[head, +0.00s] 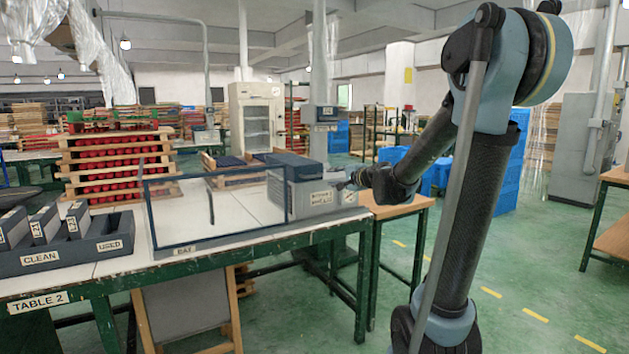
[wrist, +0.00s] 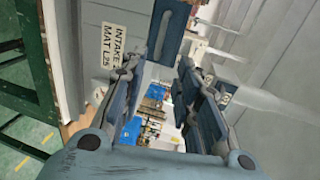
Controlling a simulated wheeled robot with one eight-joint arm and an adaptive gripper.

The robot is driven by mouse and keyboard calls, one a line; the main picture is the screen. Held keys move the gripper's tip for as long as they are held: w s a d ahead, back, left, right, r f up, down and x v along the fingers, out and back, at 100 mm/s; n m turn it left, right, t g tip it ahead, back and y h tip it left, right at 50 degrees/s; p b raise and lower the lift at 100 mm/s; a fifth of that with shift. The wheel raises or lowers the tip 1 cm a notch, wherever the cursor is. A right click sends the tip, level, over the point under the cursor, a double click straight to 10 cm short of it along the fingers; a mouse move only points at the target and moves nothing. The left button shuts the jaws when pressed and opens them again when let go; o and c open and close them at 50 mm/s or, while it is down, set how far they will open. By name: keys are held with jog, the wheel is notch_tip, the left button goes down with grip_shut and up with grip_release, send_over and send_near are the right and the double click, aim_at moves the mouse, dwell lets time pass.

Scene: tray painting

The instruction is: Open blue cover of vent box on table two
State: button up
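The vent box is a grey box (head: 303,198) at the right end of table two, with labels on its front. Its dark blue cover (head: 292,166) lies on top and looks closed. My gripper (head: 343,184) is at the box's right side in the head view, small and partly unclear there. In the wrist view my gripper (wrist: 158,66) is open, its two fingers apart. A dark blue bar (wrist: 172,28), perhaps part of the cover, shows just beyond the fingertips. I cannot tell whether they touch it. The label "INTAKE MAT" (wrist: 105,45) is left of the fingers.
Table two (head: 115,264) carries an upright clear panel with a blue frame (head: 148,222) left of the box. A grey bin (head: 75,261) marked CLEAN and USED holds filters. A wooden-topped table (head: 402,205) stands right. Green floor at right is mostly open.

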aim_at(315, 176)
jog(key=x, duration=1.7)
grip_shut()
